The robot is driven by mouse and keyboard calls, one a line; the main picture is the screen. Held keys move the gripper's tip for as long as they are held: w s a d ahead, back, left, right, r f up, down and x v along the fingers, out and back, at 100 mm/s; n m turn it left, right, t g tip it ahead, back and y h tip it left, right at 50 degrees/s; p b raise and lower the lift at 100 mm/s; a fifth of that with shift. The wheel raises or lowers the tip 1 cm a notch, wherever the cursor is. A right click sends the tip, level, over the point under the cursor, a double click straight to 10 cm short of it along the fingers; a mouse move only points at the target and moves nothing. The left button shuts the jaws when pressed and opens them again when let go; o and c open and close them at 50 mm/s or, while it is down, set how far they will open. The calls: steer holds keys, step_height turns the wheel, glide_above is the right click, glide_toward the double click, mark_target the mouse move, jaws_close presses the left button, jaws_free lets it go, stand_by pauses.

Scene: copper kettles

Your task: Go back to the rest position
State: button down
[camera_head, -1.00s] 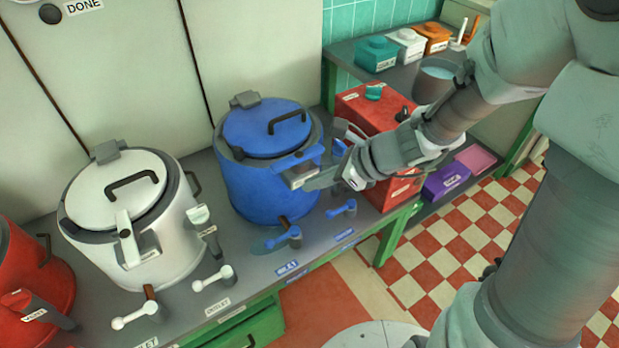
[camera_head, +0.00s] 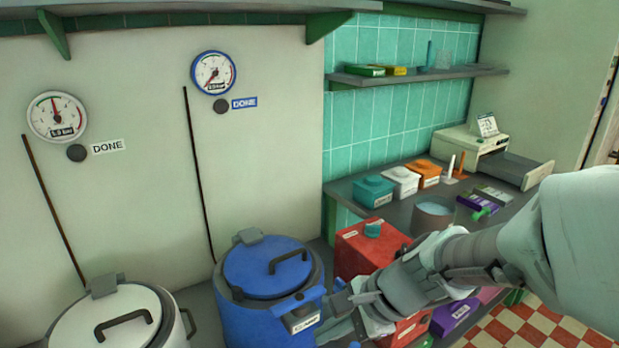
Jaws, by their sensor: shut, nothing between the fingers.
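My gripper (camera_head: 345,315) is at the lower middle of the head view, just right of the blue kettle (camera_head: 268,275) and in front of the red box (camera_head: 365,250). Its fingers are shut with nothing between them. The arm reaches in from the right edge. The blue kettle has its lid down, and its lower part is cut off by the frame. Whether the fingertips touch the kettle's side bracket I cannot tell.
The white kettle (camera_head: 120,318) stands at lower left. Two gauges, one white-rimmed (camera_head: 57,117) and one blue-rimmed (camera_head: 213,72), hang on the wall. A side counter carries a teal canister (camera_head: 373,191), a metal pot (camera_head: 433,214) and a printer-like machine (camera_head: 470,143). A shelf (camera_head: 420,76) hangs above.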

steer(key=s+d+r+n+t+h+p, duration=0.2)
steer(key=s+d+r+n+h, duration=0.4)
steer(key=d+r+n, duration=0.5)
steer(key=s+r+n+t, duration=0.1)
steer(key=s+n, duration=0.1)
steer(key=n, duration=0.1)
steer(key=shift+s+r, duration=0.15)
